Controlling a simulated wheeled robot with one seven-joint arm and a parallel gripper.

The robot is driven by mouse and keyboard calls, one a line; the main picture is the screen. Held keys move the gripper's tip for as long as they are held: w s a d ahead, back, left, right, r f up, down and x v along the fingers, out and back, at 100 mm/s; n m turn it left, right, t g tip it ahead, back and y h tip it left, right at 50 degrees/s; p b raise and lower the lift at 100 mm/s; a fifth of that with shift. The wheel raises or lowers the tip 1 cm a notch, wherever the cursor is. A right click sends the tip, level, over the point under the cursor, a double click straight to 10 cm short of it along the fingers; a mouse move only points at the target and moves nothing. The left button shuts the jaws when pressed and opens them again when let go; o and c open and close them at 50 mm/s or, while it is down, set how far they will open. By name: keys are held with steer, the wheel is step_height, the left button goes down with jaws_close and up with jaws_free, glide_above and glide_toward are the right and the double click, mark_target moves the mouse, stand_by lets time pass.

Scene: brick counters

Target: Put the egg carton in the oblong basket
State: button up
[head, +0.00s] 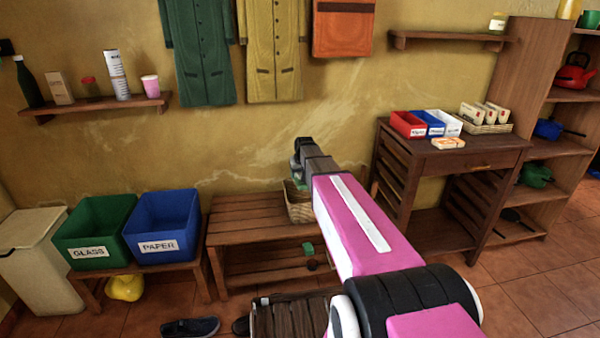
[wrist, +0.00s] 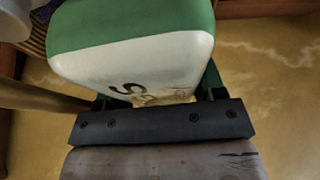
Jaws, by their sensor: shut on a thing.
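The egg carton (wrist: 130,50), green with a white side and dark lettering, is between the fingers of my gripper (wrist: 158,92) in the wrist view. My gripper is shut on it. In the head view my gripper (head: 297,160) is above the slatted bench, with a bit of green showing at it; my arm hides much of the carton. A wicker basket (head: 297,205) stands on the bench below my gripper, partly hidden by my arm. Its full shape cannot be told. A shallow wicker tray-like basket (head: 487,128) on the right table holds several small boxes.
The slatted bench (head: 245,226) is clear left of the basket. A green GLASS bin (head: 92,235) and blue PAPER bin (head: 163,225) stand to its left. Red, blue and white bins sit on the table (head: 470,158) at right. Coats hang on the wall above.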

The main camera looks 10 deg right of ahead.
step_height(320, 180, down, 9)
stand_by(0.9)
steer(key=o, duration=1)
steer(key=v, duration=1)
steer(key=shift+s+d+r, duration=0.1)
steer(key=shift+r, duration=0.25)
